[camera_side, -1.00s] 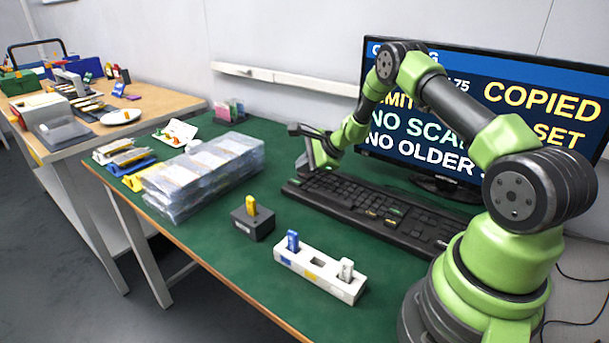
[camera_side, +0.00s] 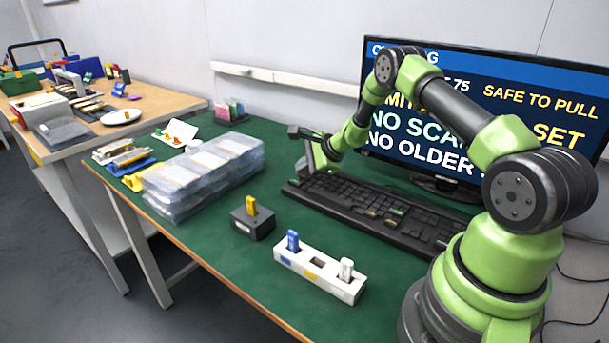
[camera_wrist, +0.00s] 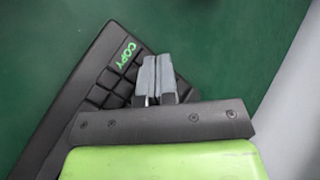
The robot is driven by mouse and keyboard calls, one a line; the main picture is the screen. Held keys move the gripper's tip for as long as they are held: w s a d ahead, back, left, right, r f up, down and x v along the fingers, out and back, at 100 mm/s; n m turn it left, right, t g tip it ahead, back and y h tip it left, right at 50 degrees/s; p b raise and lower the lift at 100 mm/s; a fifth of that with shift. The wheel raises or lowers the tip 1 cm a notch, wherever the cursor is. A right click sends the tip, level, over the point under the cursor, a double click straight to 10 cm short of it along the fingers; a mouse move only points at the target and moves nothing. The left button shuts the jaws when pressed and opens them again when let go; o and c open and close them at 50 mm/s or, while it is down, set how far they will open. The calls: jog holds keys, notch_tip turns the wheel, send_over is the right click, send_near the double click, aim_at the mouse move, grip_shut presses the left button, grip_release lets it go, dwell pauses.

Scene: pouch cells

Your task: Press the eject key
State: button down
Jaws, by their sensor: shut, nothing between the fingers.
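The black keyboard (camera_side: 345,205) lies on the green table in front of the monitor. My gripper (camera_side: 308,170) is at its far left end in the side view, fingers pointing down. In the wrist view the two grey fingers (camera_wrist: 157,60) are together and empty, over the keyboard's end (camera_wrist: 75,98). A key marked COPY (camera_wrist: 125,55) in green sits just left of the fingertips. Whether the fingers touch a key I cannot tell. No eject label is readable; a few coloured keys (camera_side: 394,213) are too small to read. The monitor (camera_side: 530,100) reads "SAFE TO PULL".

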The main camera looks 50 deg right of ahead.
aim_at(305, 177)
jog(key=shift+r, duration=0.85)
jog(key=shift+r, duration=2.5)
